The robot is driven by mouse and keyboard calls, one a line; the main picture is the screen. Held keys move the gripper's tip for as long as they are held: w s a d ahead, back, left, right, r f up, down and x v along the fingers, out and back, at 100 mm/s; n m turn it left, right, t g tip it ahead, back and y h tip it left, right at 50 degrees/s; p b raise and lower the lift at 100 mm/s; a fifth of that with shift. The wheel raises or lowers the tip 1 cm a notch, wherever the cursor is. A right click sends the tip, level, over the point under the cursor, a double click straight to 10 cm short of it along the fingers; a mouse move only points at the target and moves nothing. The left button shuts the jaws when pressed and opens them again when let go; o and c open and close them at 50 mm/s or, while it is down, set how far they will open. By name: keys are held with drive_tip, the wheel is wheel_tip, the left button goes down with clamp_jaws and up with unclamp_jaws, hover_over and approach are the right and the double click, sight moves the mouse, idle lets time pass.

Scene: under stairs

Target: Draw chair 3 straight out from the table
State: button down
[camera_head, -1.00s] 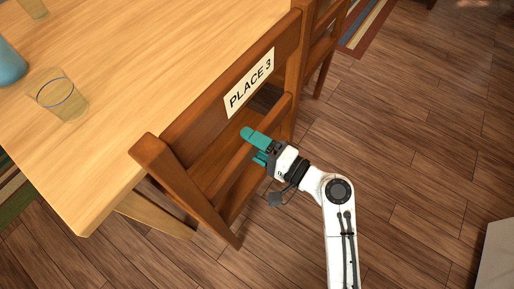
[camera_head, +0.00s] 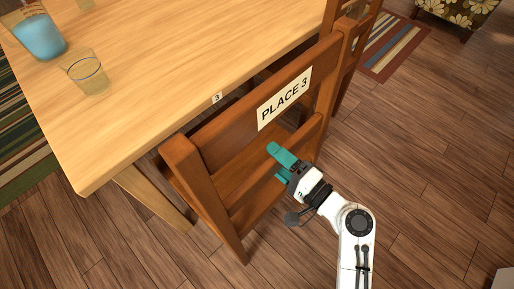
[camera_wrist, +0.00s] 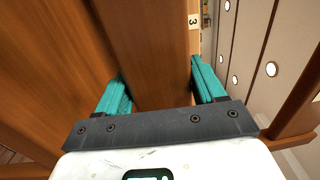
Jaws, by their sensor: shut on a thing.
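Chair 3 (camera_head: 192,147) is a brown wooden chair with a white "PLACE 3" label (camera_head: 285,97) on its top back rail. It stands upright at the edge of the pale wooden table (camera_head: 150,95), its back towards me. My gripper (camera_head: 281,163) has teal fingers shut on the chair's lower back rail (camera_head: 240,197). In the wrist view, the fingers (camera_wrist: 160,88) lie on either side of a brown rail (camera_wrist: 155,50). A small tag "3" (camera_head: 217,98) is on the table edge and also shows in the wrist view (camera_wrist: 193,20).
A blue-filled pitcher (camera_head: 40,38) and a glass (camera_head: 86,74) stand on the table. Another brown chair (camera_head: 350,50) is close beyond chair 3. A striped rug (camera_head: 395,47) and a flowered armchair (camera_head: 455,10) are at the back right. The wooden floor (camera_head: 440,170) at the right is clear.

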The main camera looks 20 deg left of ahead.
drive_tip(key=shift+s+d+f+b, duration=0.1)
drive_tip(key=shift+f+b, duration=0.9)
drive_tip(key=shift+b, duration=0.05)
drive_tip(key=shift+s+f, duration=0.15)
drive_tip(key=shift+f, duration=0.25)
drive_tip(key=shift+c, duration=2.3)
unclamp_jaws()
drive_tip(key=shift+f, duration=0.1)
drive_tip(key=o, duration=0.4)
drive_tip(key=shift+a, duration=0.3)
drive_tip(key=shift+r, duration=0.25)
drive_tip(key=shift+d+r, duration=0.1)
drive_tip(key=shift+d, duration=0.1)
